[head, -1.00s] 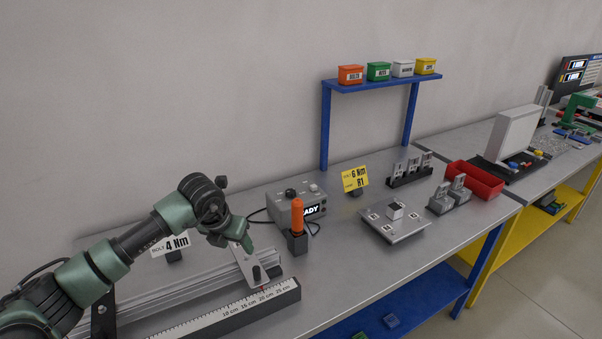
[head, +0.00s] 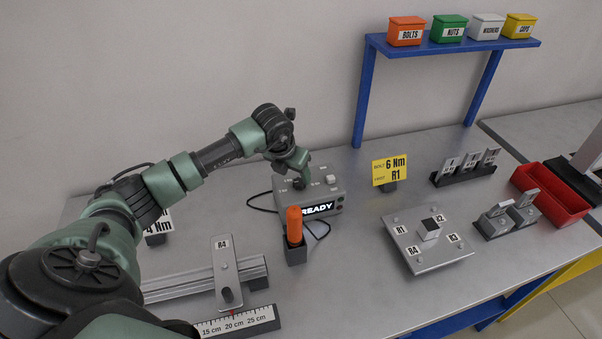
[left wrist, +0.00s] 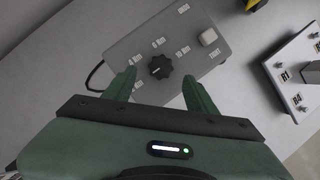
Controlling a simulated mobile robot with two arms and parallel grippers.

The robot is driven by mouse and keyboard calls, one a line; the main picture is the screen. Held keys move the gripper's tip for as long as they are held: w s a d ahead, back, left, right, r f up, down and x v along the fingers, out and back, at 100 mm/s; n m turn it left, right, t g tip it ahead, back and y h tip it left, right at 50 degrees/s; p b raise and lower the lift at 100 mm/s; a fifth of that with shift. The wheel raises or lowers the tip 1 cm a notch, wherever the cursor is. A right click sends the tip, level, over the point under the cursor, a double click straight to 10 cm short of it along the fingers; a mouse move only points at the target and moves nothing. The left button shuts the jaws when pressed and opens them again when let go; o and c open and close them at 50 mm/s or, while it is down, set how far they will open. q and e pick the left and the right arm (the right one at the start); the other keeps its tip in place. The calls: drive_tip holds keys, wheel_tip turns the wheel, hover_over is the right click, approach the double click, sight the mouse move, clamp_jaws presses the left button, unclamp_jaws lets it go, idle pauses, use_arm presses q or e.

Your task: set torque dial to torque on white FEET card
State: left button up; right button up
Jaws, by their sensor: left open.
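The grey torque box (head: 322,196) stands on the bench with a lit display reading "READY". Its black dial (left wrist: 160,66) shows in the left wrist view, ringed by small Nm labels; its exact setting is too small to read. My left gripper (head: 299,178) is above the box at the dial. In the left wrist view its open fingers (left wrist: 159,77) lie on either side of the dial; contact cannot be told. A white card (head: 158,226) reading "4 Nm" stands at the left, partly hidden by my left arm. My right gripper is not in view.
An orange-handled tool (head: 294,225) stands upright in front of the box. A pale button (left wrist: 208,37) is on the box top. A plate (head: 418,258) with a block and a red bin (head: 550,196) are at right.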

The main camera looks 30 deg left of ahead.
sight(299, 181)
use_arm(q)
drive_tip(key=x, duration=0.2)
drive_tip(key=shift+w+f+p, duration=0.15)
drive_tip(key=shift+f+p, duration=0.2)
drive_tip(key=shift+p, duration=0.05)
drive_tip(key=shift+x, duration=1.15)
drive_tip(key=shift+r, duration=0.2)
drive_tip(key=shift+c, duration=1)
clamp_jaws()
drive_tip(key=shift+w+f+m+b, duration=0.1)
drive_tip(key=shift+f+m+b, duration=0.05)
drive_tip(key=shift+m+b, duration=0.45)
drive_tip(key=m+h+b, duration=0.1)
drive_tip(key=m+b, duration=0.2)
drive_tip(key=b, duration=0.1)
drive_tip(key=m+h+b, duration=0.2)
drive_tip(key=m+b, duration=0.2)
drive_tip(key=b, duration=0.1)
drive_tip(key=shift+w+a+g, duration=0.1)
drive_tip(key=shift+a+g, duration=0.15)
drive_tip(key=shift+g, duration=0.15)
drive_tip(key=shift+m+g+h+b, duration=0.55)
drive_tip(key=shift+m+b, duration=0.9)
drive_tip(key=shift+m, duration=0.35)
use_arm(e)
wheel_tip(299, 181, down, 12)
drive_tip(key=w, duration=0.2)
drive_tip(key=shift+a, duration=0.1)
